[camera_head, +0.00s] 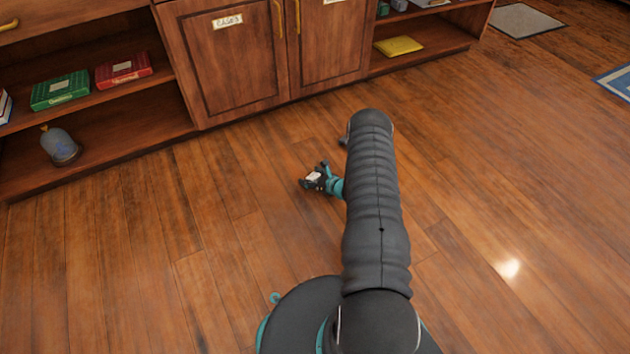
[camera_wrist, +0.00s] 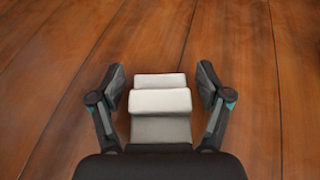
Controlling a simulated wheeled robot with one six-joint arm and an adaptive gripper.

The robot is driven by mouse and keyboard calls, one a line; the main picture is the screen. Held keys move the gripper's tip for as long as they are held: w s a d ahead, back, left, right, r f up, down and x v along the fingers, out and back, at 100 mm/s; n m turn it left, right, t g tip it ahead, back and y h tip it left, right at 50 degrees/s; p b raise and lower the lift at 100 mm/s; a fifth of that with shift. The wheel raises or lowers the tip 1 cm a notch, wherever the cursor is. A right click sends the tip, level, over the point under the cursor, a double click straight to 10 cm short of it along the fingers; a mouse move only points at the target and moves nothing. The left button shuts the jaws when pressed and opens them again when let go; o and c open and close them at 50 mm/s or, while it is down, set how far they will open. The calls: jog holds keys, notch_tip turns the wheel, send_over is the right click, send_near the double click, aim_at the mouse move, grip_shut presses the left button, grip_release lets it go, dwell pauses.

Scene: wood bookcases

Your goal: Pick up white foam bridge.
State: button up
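The white foam bridge (camera_wrist: 160,101) is in the middle of the wrist view, a pale stepped block over the wood floor. My gripper (camera_wrist: 162,77) is open, with one finger on each side of the bridge and a gap showing on both sides. The bridge's near end is hidden by the dark gripper body. In the head view my gripper (camera_head: 313,174) is low over the floor, left of my arm, and a small white patch of the bridge (camera_head: 312,177) shows between its fingers.
A wood bookcase (camera_head: 228,62) with closed cabinet doors stands behind. Its left shelves hold a green box (camera_head: 60,91), a red box (camera_head: 123,70) and a grey-blue bag-like item (camera_head: 60,146). A yellow item (camera_head: 398,46) lies on the right shelf. The floor around is clear.

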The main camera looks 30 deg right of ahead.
jog(key=c, duration=0.6)
jog(key=shift+c, duration=0.2)
jog(key=shift+r, duration=0.15)
